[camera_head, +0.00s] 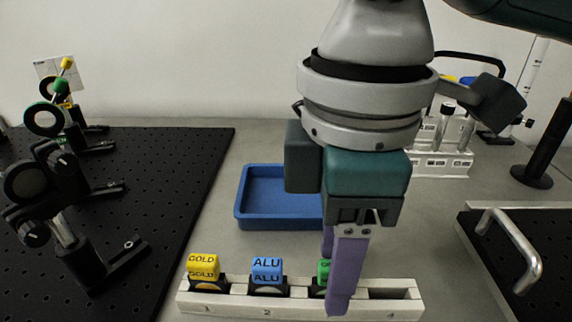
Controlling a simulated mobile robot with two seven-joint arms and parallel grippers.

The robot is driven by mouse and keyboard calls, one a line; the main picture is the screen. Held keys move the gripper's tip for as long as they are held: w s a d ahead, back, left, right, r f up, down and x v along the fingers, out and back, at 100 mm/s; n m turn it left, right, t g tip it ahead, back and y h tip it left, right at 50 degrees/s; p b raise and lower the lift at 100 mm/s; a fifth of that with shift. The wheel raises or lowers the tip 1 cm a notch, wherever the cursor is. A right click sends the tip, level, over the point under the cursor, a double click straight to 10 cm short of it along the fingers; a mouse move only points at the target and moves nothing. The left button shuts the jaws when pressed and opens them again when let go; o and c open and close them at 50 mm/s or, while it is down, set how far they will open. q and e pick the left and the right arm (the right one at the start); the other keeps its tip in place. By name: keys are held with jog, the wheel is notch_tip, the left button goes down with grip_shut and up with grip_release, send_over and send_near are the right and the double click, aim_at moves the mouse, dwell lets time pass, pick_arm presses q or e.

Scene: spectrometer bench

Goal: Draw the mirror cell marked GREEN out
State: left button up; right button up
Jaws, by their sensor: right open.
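The mirror cell with a green top (322,271) sits in the rack (234,302), to the right of the blue one. Only its left part shows, and its marking is mostly hidden behind my gripper's finger. My right gripper (339,285) points down over that part of the rack, with its purple fingers open. The near finger stands in front of the green cell; whether it touches the cell I cannot tell. The yellow GOLD cell (203,267) is in slot 1 and the blue ALU cell (267,269) is in slot 2. My left gripper is out of view.
A blue tray (240,210) lies behind the rack. A black perforated board (180,185) with optics mounts (75,240) fills the left. A clear rack of vials (455,160) stands at the back right, and a metal-handled panel (480,250) lies right. Slot 4 looks empty.

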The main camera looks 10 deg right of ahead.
jog(key=shift+f, duration=0.6)
grip_shut()
